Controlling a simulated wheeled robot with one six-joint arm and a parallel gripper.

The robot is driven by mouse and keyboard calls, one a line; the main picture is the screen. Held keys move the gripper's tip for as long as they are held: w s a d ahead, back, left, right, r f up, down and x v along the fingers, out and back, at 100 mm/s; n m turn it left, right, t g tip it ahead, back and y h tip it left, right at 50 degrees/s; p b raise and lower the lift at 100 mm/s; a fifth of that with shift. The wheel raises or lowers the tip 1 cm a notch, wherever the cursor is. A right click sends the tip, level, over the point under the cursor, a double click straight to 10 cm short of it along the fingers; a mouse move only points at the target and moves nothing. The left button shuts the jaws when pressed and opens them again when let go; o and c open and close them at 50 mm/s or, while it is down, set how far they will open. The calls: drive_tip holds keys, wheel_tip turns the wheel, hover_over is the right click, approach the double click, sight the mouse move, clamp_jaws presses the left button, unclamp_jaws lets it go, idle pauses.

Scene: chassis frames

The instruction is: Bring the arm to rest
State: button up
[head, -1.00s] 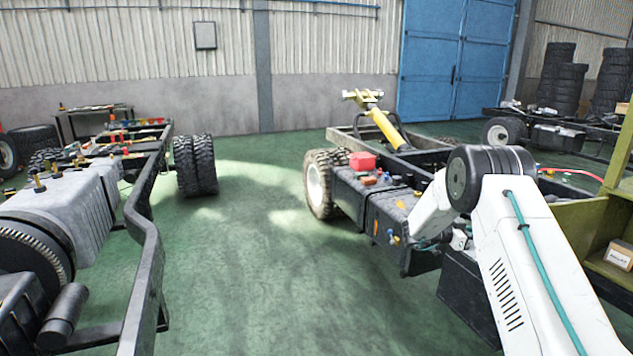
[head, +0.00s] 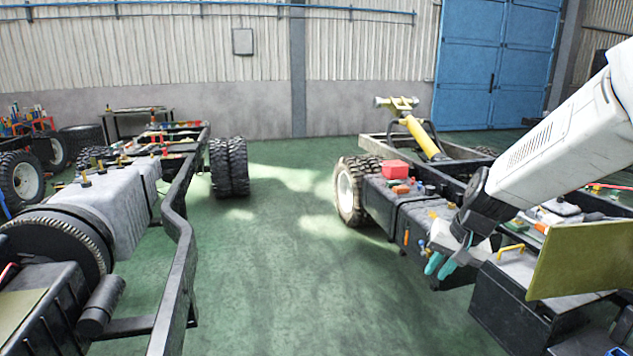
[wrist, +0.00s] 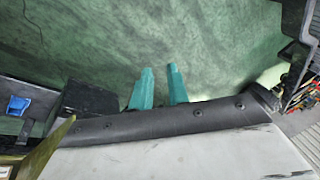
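My white arm (head: 565,140) reaches in from the right side of the head view and bends downward at a black joint. My gripper (head: 440,267) hangs beside the dark chassis on the right, with its teal fingers pointing down. In the wrist view my gripper (wrist: 159,80) shows two teal fingers a small gap apart, with nothing between them. Whether the fingers touch the chassis side cannot be told.
The right chassis carries a red box (head: 395,169) and a yellow cylinder (head: 422,137). An olive panel (head: 580,257) stands close under my arm. A left chassis (head: 180,250) lies across an open green floor (head: 290,270). Blue doors (head: 495,60) are at the back.

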drive_tip(key=s+r+n+h, duration=0.1)
drive_tip(key=s+r, duration=0.2)
drive_tip(key=s, duration=0.7)
drive_tip(key=s+r+n+g, duration=0.1)
drive_tip(key=s+r, duration=0.2)
drive_tip(key=s, duration=0.7)
drive_tip(key=s+r+n+h, duration=0.1)
drive_tip(key=s+r, duration=0.2)
drive_tip(key=s, duration=0.7)
drive_tip(key=shift+s+g+h, duration=0.25)
drive_tip(key=shift+g+h, duration=0.05)
drive_tip(key=shift+g, duration=0.1)
drive_tip(key=shift+r, duration=0.1)
